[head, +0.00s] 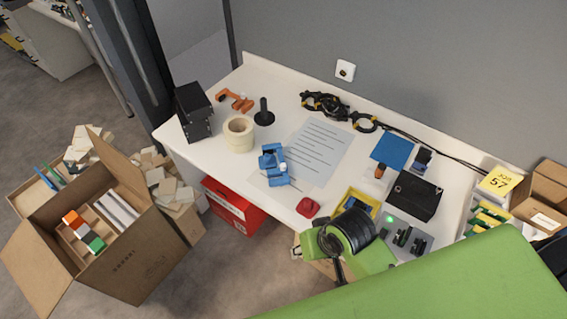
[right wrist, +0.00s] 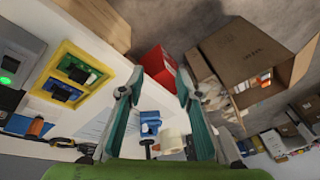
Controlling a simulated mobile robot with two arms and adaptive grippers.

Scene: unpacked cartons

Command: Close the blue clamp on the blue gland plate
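A blue clamp-like piece (head: 273,165) stands near the front edge of the table, beside a printed sheet. Whether its lever is up or down is too small to tell. A separate flat blue plate (head: 392,150) lies further right; which of these blue parts is the gland plate I cannot tell. In the right wrist view the blue piece (right wrist: 150,122) shows between my fingers, some distance beyond them. My right gripper (right wrist: 158,76) is open and empty; in the head view its dark wrist hangs by the table's front edge, its fingers not clear. My left gripper is not in view.
A tape roll (head: 238,134), black stand (head: 264,112) and orange clamp (head: 236,100) stand left and behind. A red object (head: 307,207) lies at the front edge. A yellow tray (head: 371,200) is near my right wrist. A cardboard carton (head: 150,262) stands on the floor at left.

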